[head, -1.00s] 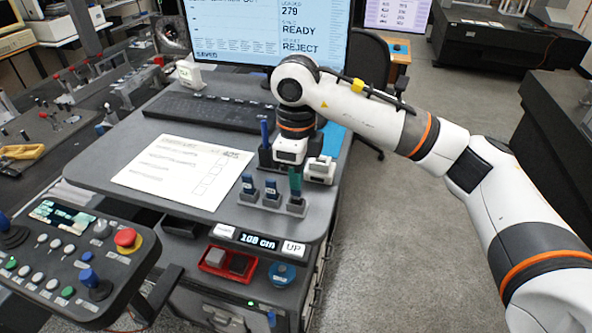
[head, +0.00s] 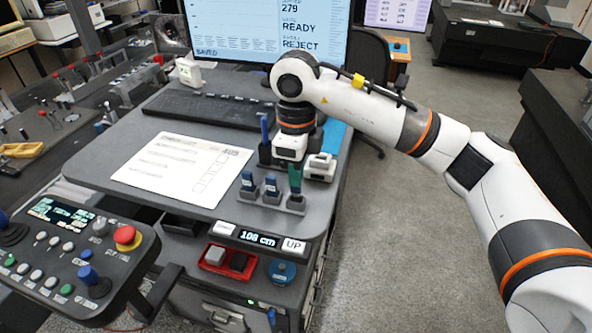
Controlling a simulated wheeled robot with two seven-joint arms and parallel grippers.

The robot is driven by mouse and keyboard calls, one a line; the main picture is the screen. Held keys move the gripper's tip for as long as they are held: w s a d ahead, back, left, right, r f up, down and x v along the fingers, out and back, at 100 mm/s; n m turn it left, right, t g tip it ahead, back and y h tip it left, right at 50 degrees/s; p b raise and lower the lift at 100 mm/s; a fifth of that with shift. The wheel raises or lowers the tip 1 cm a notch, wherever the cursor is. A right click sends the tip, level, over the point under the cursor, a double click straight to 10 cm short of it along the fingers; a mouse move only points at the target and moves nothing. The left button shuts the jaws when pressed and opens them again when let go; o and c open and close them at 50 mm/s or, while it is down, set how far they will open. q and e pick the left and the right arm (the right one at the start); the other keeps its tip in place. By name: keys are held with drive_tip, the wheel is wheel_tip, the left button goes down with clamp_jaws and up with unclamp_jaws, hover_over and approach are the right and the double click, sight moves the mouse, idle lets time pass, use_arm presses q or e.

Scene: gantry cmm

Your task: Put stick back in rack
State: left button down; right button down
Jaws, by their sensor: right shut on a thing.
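A small grey rack (head: 272,200) stands near the right front edge of the desk. A green stick (head: 295,177) is at the rack's right slot, upright, directly below my right gripper (head: 292,160). My right gripper points down and is shut on the green stick's top. The stick's lower end meets the slot; how deep it sits I cannot tell. My left gripper is not in view.
A paper sheet (head: 180,170) lies left of the rack. A keyboard (head: 208,108) and a monitor (head: 262,30) are behind. A dark holder with a blue pen (head: 264,130) and a pale device (head: 320,167) stand close to my right gripper. A control panel (head: 70,250) is at front left.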

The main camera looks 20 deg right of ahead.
drive_tip(key=shift+f+b, duration=1.25)
drive_tip(key=shift+f, duration=0.2)
drive_tip(key=c, duration=1.4)
unclamp_jaws()
drive_tip(key=shift+c, duration=0.2)
drive_tip(key=shift+r, duration=0.1)
